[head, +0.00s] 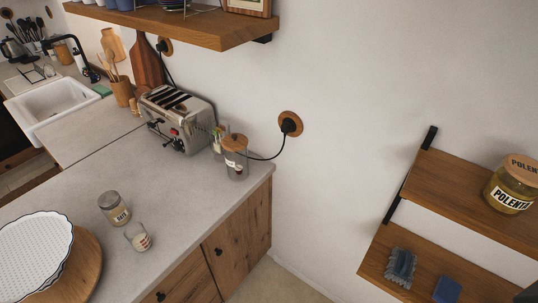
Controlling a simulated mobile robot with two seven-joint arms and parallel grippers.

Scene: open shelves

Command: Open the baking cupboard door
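Below the grey counter, wooden cupboard doors show at the bottom middle of the head view. One door (238,246) with a small black knob faces right and looks shut. Another wooden front (180,283) with a black knob is beside it to the left, cut off by the lower edge. I cannot tell which of these, if any, is the baking cupboard. Neither of my grippers is in view.
The counter (75,190) holds a toaster (178,118), a lidded glass jar (235,158), a small jar (114,208) and a tipped glass (138,238). Wall shelves (465,195) at right hold a polenta jar (510,188). Floor (270,284) shows between counter and shelves.

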